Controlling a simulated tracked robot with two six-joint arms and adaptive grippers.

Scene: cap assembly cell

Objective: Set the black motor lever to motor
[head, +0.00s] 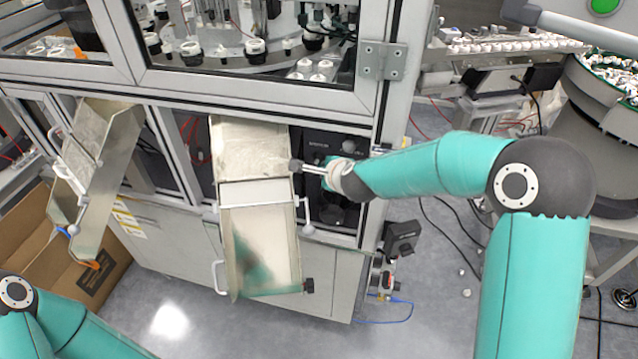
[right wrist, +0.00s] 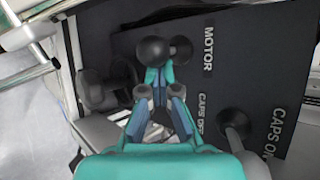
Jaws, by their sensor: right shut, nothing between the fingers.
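The black motor lever (right wrist: 152,51) has a large round knob and lies beside the word MOTOR on a dark panel (right wrist: 245,65) in the right wrist view. My right gripper (right wrist: 158,74) is shut and empty. Its teal fingertips are just below the knob in that view; I cannot tell whether they touch it. A second black knob lever (right wrist: 234,119) sits between the CAPS OFF and CAPS ON labels. In the head view my right arm reaches to the panel (head: 313,142), and the wrist hides much of it.
A metal chute (head: 258,268) with handles stands left of the panel. Another tilted chute (head: 92,207) is further left, above a cardboard box (head: 112,275). A machine frame post (head: 396,100) rises to the right of the panel. Cables lie on the floor at right.

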